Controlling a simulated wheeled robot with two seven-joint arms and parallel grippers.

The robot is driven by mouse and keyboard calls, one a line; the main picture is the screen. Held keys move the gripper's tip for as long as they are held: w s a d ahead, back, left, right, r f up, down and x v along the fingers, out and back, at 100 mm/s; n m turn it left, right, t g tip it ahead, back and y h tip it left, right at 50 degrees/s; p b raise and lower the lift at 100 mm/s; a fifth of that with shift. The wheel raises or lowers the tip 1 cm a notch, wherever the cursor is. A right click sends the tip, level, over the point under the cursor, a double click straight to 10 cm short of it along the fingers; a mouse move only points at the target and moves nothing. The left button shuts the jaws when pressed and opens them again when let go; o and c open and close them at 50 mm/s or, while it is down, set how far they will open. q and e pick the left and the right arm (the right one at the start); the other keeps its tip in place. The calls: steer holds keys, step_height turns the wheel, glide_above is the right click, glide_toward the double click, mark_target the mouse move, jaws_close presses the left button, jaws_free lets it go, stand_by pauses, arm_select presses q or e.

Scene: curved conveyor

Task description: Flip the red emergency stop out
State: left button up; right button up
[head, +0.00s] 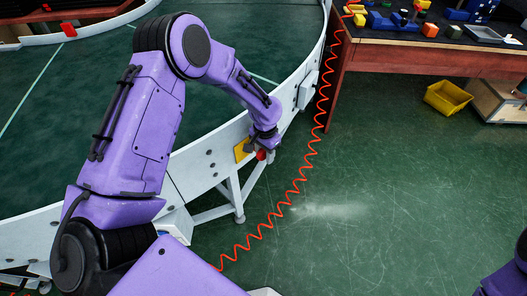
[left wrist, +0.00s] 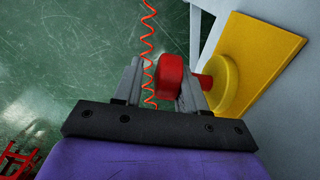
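The red emergency stop (head: 261,155) is a round red knob on a yellow plate (head: 242,150) fixed to the outer side of the curved conveyor. In the left wrist view the red knob (left wrist: 171,75) stands out from a round yellow base (left wrist: 222,85) on the yellow plate (left wrist: 262,60). My left gripper (head: 266,145) is at the knob. In the left wrist view its fingers (left wrist: 158,88) are apart. The knob's head is between them, with a gap to the left finger. The right finger is between the head and the yellow base. My right gripper is out of view.
A coiled orange cable (head: 300,180) hangs to the right of the conveyor (head: 205,160). A workbench (head: 430,55) with colored blocks stands at upper right. A yellow bin (head: 447,97) is on the floor. The green floor (head: 370,190) between them is clear.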

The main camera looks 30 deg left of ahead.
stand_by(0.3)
arm_select(q)
step_height(320, 180, up, 11)
steer(key=shift+f+p, duration=0.2)
steer(key=shift+p, duration=0.35)
